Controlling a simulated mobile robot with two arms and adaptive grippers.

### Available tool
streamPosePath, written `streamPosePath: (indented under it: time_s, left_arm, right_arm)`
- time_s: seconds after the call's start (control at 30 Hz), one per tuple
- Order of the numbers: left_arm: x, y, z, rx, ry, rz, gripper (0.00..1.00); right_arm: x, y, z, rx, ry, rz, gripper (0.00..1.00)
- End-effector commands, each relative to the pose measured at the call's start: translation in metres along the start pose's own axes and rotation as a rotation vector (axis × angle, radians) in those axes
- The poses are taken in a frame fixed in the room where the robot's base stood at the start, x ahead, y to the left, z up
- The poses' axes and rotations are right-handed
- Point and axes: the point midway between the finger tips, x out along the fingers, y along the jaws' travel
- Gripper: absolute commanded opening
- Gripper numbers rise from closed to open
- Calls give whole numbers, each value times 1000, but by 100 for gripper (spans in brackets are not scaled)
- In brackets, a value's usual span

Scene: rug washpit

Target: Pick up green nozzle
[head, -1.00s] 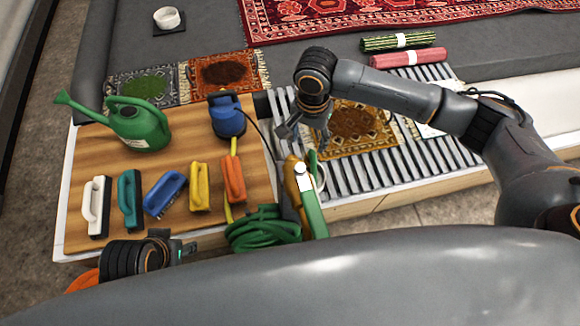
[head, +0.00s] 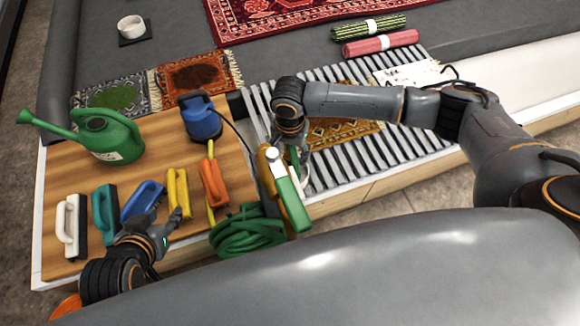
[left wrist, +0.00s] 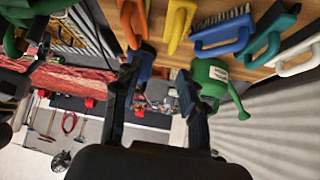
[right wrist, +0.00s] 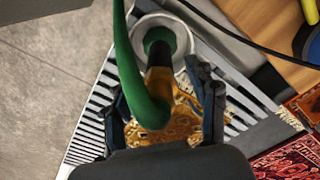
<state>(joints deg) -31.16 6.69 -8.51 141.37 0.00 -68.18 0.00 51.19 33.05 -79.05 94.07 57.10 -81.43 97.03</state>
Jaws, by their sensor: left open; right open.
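The green nozzle (right wrist: 137,75) is a curved green piece with a dark barrel, at a white ring (right wrist: 182,35) in the right wrist view. My right gripper (right wrist: 163,105) is open, with a finger on each side of the nozzle and no clear contact.
The striped rack (head: 385,155) bears a small rug.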

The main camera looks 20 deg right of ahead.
Motion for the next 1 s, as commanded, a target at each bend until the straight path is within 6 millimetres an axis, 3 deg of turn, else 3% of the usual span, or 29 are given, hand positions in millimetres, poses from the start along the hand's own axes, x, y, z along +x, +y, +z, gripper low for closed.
streamPosePath:
  time_s: [0.3,0.67,0.93,1.0]
  left_arm:
    - [4,8,-56,4,280,16,42]
    - [2,9,-65,5,321,18,42]
    - [2,9,-65,5,319,18,42]
    - [2,9,-65,5,319,18,42]
  right_arm:
    - [25,1,-1,0,1,-1,58]
    - [28,1,0,0,1,-1,58]
    - [28,1,0,0,1,-1,3]
    - [27,0,0,0,1,-2,0]
